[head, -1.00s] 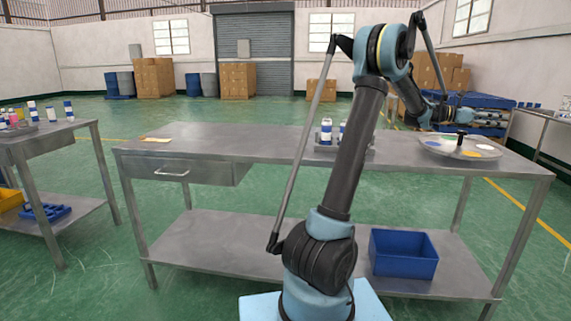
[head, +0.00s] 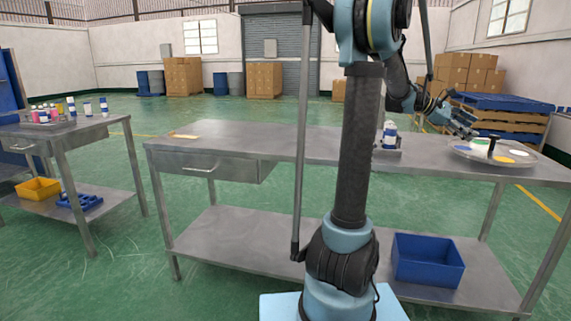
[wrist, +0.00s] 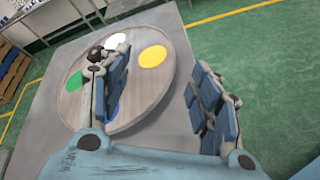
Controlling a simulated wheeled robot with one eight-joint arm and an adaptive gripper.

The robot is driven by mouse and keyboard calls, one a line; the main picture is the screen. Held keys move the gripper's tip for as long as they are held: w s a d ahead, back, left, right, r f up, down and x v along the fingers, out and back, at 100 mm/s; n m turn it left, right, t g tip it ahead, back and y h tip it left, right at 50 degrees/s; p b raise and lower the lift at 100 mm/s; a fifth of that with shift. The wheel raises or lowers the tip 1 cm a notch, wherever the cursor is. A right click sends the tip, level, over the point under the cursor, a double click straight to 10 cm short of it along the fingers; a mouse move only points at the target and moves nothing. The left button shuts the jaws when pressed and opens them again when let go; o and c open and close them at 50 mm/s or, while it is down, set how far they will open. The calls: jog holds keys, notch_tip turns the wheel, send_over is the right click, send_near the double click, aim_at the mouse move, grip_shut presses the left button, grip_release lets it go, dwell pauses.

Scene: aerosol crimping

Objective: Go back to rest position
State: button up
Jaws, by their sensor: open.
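My gripper (head: 468,127) is open and empty. In the head view it is above and left of a round tray (head: 466,152) on the right end of the metal table. In the wrist view my gripper (wrist: 162,88) has its blue-padded fingers wide apart, with the round tray (wrist: 150,98) below and beyond them. The tray carries a yellow disc (wrist: 153,56), a white disc (wrist: 116,41), a green disc (wrist: 74,81) and a blue one partly hidden by the left finger. A dark upright peg (head: 492,147) stands at the tray in the head view.
A blue-and-white can (head: 389,137) stands on a small tray behind my arm. The metal table (head: 245,138) is mostly clear on its left. A blue bin (head: 428,262) sits on the lower shelf. A side table (head: 82,128) holds several small bottles at left.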

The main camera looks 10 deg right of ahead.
jog(key=s+a+f+m+t+y, duration=0.15)
jog(key=a+f, duration=0.25)
jog(key=a, duration=0.6)
jog(key=s+a+f+m+t+y, duration=0.1)
jog(key=a+f+t+y, duration=0.15)
jog(key=a, duration=0.75)
jog(key=s+a+f+m+t+y, duration=0.15)
jog(key=a+f, duration=0.35)
jog(key=a, duration=0.6)
jog(key=s+a+f+m+y, duration=0.1)
jog(key=s+a+f, duration=0.3)
jog(key=a, duration=0.4)
jog(key=s+a+f+m+y, duration=0.1)
jog(key=s+a+f+y, duration=0.3)
jog(key=a+f, duration=0.2)
jog(key=s+a+f+m+y, duration=0.1)
jog(key=s+a+f, duration=0.3)
jog(key=a, duration=0.7)
jog(key=shift+s+f+m+t+y, duration=0.3)
jog(key=shift+s+f+t+y, duration=0.15)
jog(key=shift+f+y, duration=0.3)
jog(key=shift+w+f, duration=0.25)
jog(key=shift+w, duration=0.25)
